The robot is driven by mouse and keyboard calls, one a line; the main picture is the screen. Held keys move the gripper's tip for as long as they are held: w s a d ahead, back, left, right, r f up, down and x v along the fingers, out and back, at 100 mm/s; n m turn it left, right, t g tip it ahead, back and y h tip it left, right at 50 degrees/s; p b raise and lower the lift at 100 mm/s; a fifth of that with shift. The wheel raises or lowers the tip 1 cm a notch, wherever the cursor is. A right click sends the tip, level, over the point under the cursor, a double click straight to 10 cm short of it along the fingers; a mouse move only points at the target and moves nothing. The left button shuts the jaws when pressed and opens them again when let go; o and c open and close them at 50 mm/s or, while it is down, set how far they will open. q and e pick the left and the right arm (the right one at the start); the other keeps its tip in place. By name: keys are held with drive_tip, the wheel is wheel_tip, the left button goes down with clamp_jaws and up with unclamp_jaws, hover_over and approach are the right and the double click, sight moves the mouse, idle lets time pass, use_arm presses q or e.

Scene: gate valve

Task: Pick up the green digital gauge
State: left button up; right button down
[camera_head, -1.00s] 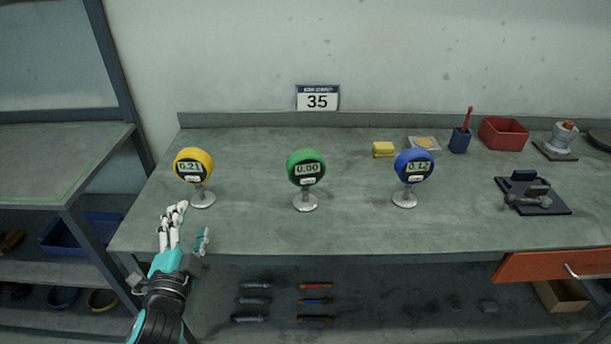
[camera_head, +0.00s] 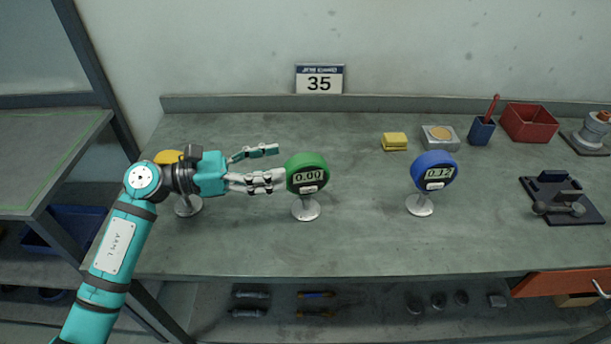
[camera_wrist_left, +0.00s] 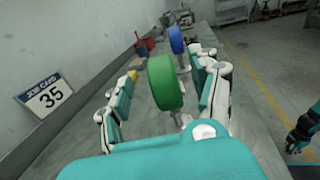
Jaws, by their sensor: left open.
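The green digital gauge (camera_head: 307,174) stands upright on its round foot on the workbench and reads 0.00. My left gripper (camera_head: 264,166) is open just to its left in the head view, with its fingers pointing at the gauge. In the left wrist view the green gauge (camera_wrist_left: 165,82) shows edge-on between the spread fingers of my left gripper (camera_wrist_left: 165,95). Whether a finger touches it I cannot tell. The yellow gauge (camera_head: 168,157) is mostly hidden behind my left arm. The right gripper does not show in the head view; a teal hand part (camera_wrist_left: 304,130) is at the right edge of the wrist view.
The blue gauge (camera_head: 434,172) stands to the right on the workbench (camera_head: 360,240). Behind are a yellow block (camera_head: 395,141), a blue cup (camera_head: 481,130) and a red bin (camera_head: 529,122). A dark tray with tools (camera_head: 563,202) lies far right. The bench between the green and blue gauges is clear.

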sight(292, 163)
use_arm(q)
drive_tip(key=p+x, duration=0.1)
drive_tip(key=x, duration=0.2)
drive_tip(key=shift+d, duration=0.2)
drive_tip(key=x, duration=0.1)
drive_tip(key=p+x, duration=0.1)
drive_tip(key=x, duration=0.1)
drive_tip(key=shift+w+f+p, duration=0.15)
drive_tip(key=shift+f+p, duration=0.1)
drive_tip(key=shift+p, duration=0.1)
drive_tip(key=shift+d+f, duration=0.1)
drive_tip(key=shift+d, duration=0.15)
drive_tip(key=shift+a, duration=0.1)
drive_tip(key=c, duration=0.4)
clamp_jaws()
use_arm(e)
drive_tip(key=s+r, duration=0.1)
drive_tip(key=r, duration=0.1)
drive_tip(key=shift+s+r, duration=0.35)
drive_tip(key=shift+r, duration=0.05)
